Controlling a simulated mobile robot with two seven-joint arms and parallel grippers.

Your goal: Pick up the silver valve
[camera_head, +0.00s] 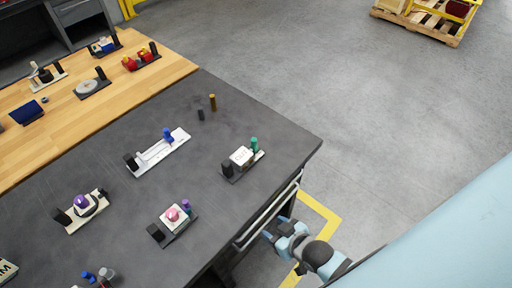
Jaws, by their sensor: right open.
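I cannot tell for sure which piece is the silver valve. A greyish, silvery piece (107,274) beside blue pegs (89,276) is partly cut off at the bottom left of the dark tabletop (235,205). A flat grey disc on a dark base (89,87) sits on the wooden tabletop at the upper left. My right gripper (270,236) is open and empty, beside the right edge of the dark table, near its rail and away from both pieces. My left gripper is not in view.
Several fixtures stand on the dark table: one with a green peg (242,158), one with a pink knob (174,217), one with a purple knob (82,204) and a long white one (158,152). A rail (268,217) runs along the table edge. Open floor lies right.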

